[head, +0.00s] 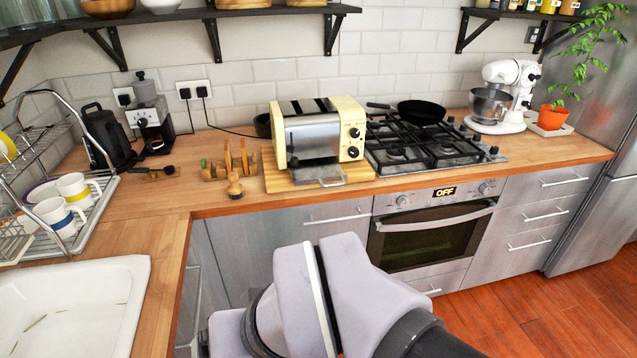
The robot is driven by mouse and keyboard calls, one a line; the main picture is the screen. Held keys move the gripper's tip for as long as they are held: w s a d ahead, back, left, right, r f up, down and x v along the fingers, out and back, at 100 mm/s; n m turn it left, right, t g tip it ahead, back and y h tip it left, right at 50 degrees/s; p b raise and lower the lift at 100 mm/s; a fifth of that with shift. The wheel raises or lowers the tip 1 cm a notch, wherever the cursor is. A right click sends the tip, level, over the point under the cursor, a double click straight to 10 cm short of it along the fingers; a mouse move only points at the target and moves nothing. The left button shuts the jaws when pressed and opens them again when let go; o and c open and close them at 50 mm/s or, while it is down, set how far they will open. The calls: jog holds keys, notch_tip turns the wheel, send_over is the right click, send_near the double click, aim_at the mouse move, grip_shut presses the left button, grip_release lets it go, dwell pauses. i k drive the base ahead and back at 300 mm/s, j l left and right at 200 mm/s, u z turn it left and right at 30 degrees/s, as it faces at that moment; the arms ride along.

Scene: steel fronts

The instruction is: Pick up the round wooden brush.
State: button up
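A small round wooden object with a knob on top, which looks like the round wooden brush (235,186), stands on the wooden counter near its front edge. It is in front of a wooden rack and left of the cream toaster oven. Part of my arm shows at the bottom centre, in front of the cabinets and below the counter edge. My gripper is outside the picture.
The wooden rack (228,165) stands close behind the brush. The toaster oven (318,140) on a wooden board (285,184) is close on its right. A portafilter-like tool (160,172) lies to the left. The counter (180,203) is clear in front and left of the brush.

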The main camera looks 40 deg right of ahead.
aim_at(235, 190)
jog(key=i+l, duration=0.3)
jog(key=i, duration=0.2)
jog(key=i+l+u, duration=0.15)
jog(key=i, duration=0.35)
jog(key=i+l, duration=0.45)
jog(key=i+u, duration=0.05)
